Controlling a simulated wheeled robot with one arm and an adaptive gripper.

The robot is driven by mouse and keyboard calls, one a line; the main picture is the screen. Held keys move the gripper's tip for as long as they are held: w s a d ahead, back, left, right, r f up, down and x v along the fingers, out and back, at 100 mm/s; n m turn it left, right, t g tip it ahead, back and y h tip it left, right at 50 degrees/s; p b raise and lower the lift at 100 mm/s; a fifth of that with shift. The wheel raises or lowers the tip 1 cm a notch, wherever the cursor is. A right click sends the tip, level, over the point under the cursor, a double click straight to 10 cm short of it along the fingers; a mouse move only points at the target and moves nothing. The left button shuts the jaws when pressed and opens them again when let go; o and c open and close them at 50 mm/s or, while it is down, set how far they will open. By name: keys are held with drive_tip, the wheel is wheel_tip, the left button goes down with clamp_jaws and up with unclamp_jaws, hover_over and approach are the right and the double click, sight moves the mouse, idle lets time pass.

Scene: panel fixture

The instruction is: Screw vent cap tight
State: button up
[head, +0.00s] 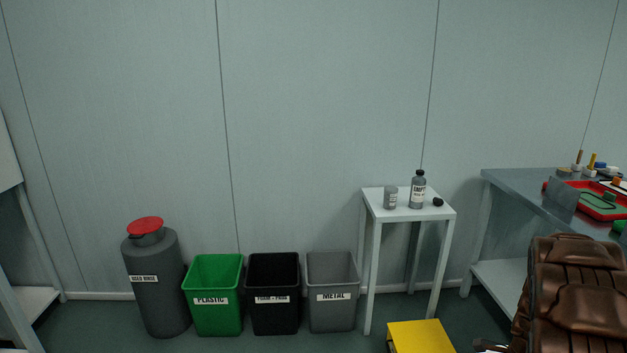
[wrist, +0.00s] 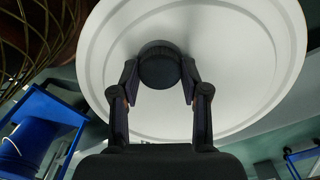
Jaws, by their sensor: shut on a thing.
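In the wrist view a dark round vent cap (wrist: 160,65) sits at the middle of a large white round body (wrist: 235,75) with a stepped rim. My gripper (wrist: 159,84) has one finger on each side of the cap and is shut on it. The cap's underside and any thread are hidden, so I cannot tell how tightly it sits. The head view shows neither my gripper nor this white body.
In the wrist view a blue frame (wrist: 40,125) stands at the left, below a brown curved lattice (wrist: 35,35). The head view shows a small white table (head: 375,209) with bottles, several bins, a workbench (head: 515,183) and a brown chair (head: 575,290).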

drive_tip(key=shift+d+r+m+p, duration=0.1)
drive_tip(key=shift+m+p, duration=0.55)
drive_tip(key=shift+m, duration=0.75)
drive_tip(key=shift+m+p, duration=0.45)
drive_tip(key=shift+m, duration=0.05)
drive_tip(key=shift+m+p, duration=0.7)
drive_tip(key=shift+m, duration=0.5)
drive_tip(key=shift+m+p, duration=1.35)
drive_tip(key=shift+m, duration=0.25)
drive_tip(key=shift+m+p, duration=0.55)
drive_tip(key=shift+m, duration=0.35)
